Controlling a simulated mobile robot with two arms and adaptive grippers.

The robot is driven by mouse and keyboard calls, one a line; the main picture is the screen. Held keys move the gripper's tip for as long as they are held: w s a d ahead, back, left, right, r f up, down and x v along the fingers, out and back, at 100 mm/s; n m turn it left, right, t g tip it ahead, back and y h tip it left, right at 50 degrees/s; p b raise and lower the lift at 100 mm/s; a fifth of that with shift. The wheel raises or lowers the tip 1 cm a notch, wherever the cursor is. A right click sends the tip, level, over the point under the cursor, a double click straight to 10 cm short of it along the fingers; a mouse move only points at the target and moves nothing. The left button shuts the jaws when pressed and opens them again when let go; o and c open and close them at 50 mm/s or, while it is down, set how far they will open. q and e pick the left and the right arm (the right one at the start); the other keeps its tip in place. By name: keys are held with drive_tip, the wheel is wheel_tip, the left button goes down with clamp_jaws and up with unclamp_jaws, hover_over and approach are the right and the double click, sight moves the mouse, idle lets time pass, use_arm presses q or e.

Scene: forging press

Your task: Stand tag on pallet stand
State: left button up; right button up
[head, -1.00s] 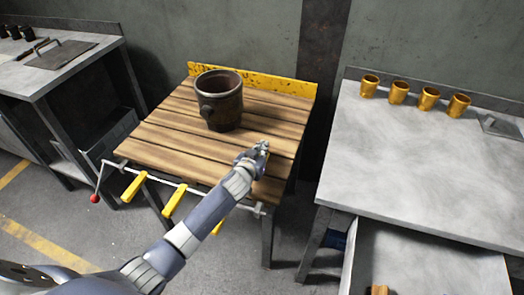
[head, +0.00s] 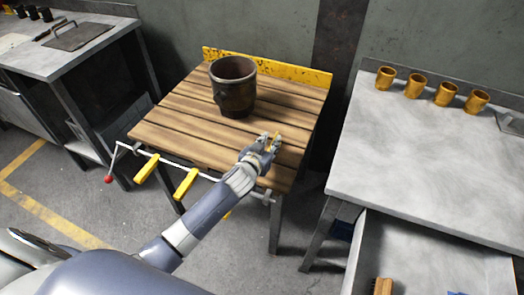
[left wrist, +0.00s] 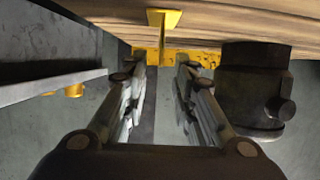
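A small yellow tag (head: 273,137) with a flat foot and a thin upright plate is on the wooden slats near the right front of the pallet stand (head: 190,130). The left wrist view, which is upside down, shows the tag (left wrist: 163,38) upright, its foot against the wood. My left gripper (head: 271,142) is open around the tag, with a finger on each side and gaps between plate and fingers (left wrist: 162,75). My right gripper is not in view.
A dark crucible-like pot (head: 233,88) stands on the pallet stand behind the tag. A grey bench (head: 420,165) with several brass cups is at right, above an open drawer (head: 430,258) holding a brush (head: 382,287). Clamp-like yellow handles (head: 185,183) line the stand's front.

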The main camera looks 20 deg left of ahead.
use_arm(q)
drive_tip(key=v, duration=0.7)
drive_tip(key=shift+s+r, duration=0.1)
drive_tip(key=shift+s, duration=0.1)
drive_tip(key=shift+s, duration=0.15)
